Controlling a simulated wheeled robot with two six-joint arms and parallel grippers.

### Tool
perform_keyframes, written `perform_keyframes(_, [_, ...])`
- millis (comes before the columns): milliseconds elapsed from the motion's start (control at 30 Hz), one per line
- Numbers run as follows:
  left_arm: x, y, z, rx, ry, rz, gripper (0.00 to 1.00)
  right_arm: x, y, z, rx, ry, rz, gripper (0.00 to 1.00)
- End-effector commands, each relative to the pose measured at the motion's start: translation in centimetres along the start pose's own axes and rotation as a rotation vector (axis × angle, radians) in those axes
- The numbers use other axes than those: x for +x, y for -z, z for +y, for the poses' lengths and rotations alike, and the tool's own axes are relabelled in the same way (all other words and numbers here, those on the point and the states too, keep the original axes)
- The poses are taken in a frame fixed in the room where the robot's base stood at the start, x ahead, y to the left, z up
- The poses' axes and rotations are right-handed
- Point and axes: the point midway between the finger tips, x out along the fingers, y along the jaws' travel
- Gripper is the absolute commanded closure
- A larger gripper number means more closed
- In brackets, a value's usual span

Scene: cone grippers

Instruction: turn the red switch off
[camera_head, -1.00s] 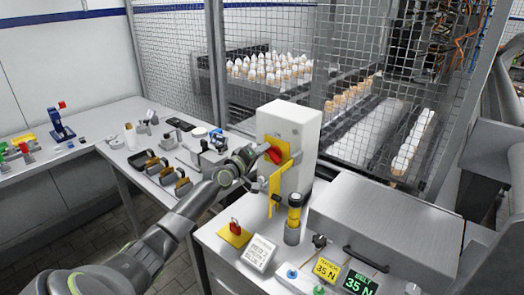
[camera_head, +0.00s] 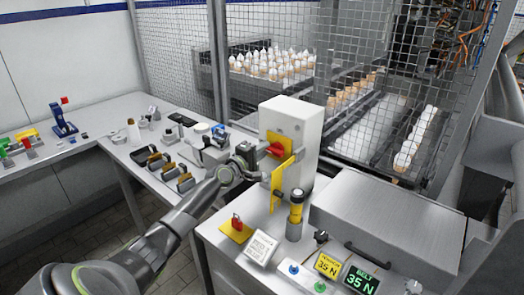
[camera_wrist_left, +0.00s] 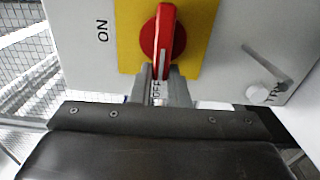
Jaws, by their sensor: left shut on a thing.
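The red switch (camera_head: 276,150) sits on a yellow plate (camera_head: 280,140) on the pale switch box (camera_head: 303,125). In the left wrist view the red switch handle (camera_wrist_left: 166,30) stands in line with the gripper, its white-marked end pointing at the OFF label (camera_wrist_left: 156,92). The ON label (camera_wrist_left: 102,30) is off to the left. My left gripper (camera_head: 264,152) is at the box front. In the wrist view its fingers (camera_wrist_left: 161,78) are shut on the near end of the handle, partly hiding it. My right gripper is not seen.
A grey cover (camera_head: 385,230) is to the right. A mesh fence (camera_head: 270,50) stands behind.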

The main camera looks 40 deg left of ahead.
Motion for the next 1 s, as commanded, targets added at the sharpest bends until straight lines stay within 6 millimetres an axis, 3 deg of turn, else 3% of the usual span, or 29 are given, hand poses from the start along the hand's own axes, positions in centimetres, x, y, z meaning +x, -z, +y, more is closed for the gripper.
perform_keyframes(33, [-0.1, -0.5, -0.8, -0.013, 0.015, -0.012, 1.0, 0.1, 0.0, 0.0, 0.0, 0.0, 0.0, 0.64])
perform_keyframes(300, [-0.1, -0.5, -0.8, -0.013, 0.015, -0.012, 1.0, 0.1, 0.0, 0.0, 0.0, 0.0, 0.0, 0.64])
perform_keyframes(333, [-0.1, -0.5, -0.8, -0.013, 0.015, -0.012, 0.83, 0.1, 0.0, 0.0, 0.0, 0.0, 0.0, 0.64])
perform_keyframes(500, [0.0, -0.6, -0.6, -0.011, 0.012, -0.013, 0.64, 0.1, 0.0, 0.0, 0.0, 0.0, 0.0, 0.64])
perform_keyframes(800, [-0.3, -0.4, -0.4, -0.007, 0.01, -0.01, 0.64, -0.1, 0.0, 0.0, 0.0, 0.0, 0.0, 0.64])
perform_keyframes(1000, [-2.5, -0.3, -0.2, -0.004, 0.01, -0.008, 0.64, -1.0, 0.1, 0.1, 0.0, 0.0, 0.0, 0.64])
